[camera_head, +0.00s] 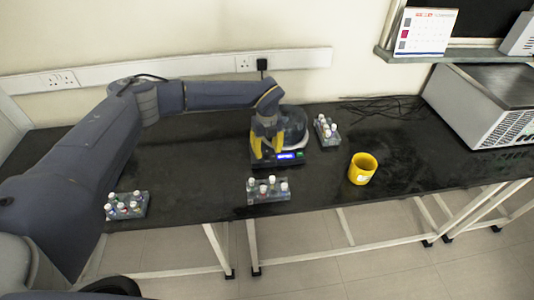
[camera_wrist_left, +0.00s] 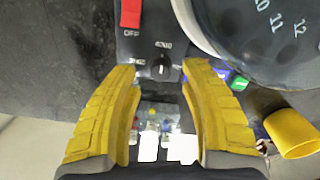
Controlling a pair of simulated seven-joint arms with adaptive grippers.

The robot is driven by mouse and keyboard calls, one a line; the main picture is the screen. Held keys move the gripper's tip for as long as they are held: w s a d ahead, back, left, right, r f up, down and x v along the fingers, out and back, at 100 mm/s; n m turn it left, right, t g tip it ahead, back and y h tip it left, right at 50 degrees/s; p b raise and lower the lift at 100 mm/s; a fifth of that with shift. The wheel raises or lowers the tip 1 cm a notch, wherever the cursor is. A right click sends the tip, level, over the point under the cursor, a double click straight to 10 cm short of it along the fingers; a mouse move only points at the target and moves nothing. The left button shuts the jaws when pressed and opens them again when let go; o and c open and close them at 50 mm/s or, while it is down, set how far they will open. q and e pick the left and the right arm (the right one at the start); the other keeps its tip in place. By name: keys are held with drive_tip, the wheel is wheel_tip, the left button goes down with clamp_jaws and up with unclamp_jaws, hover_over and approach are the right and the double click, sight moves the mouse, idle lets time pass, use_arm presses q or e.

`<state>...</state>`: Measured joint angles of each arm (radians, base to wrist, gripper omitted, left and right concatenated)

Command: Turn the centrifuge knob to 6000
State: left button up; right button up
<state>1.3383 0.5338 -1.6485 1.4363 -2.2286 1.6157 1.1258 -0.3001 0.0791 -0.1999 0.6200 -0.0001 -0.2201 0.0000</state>
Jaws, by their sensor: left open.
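The centrifuge (camera_head: 294,124) stands near the back middle of the black bench, with a lit blue display (camera_head: 287,155) on its front panel. Its black knob (camera_wrist_left: 160,67) shows in the left wrist view, with small printed labels around it that I cannot read surely. My left gripper (camera_head: 268,155) reaches down over the front panel, its yellow fingers open. In the left wrist view the fingertips stand on either side of the knob with gaps. The knob is hidden in the head view. My right gripper is not in view.
A red switch (camera_wrist_left: 131,13) marked OFF sits beside the knob. Tube racks stand in front of the centrifuge (camera_head: 268,195), to its right (camera_head: 327,130) and at front left (camera_head: 126,208). A yellow cup (camera_head: 362,170) stands to the right. A large grey-white device (camera_head: 482,103) is at far right.

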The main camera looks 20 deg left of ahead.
use_arm(q)
drive_tip(key=shift+f, duration=1.15)
drive_tip(key=shift+o, duration=0.4)
clamp_jaws()
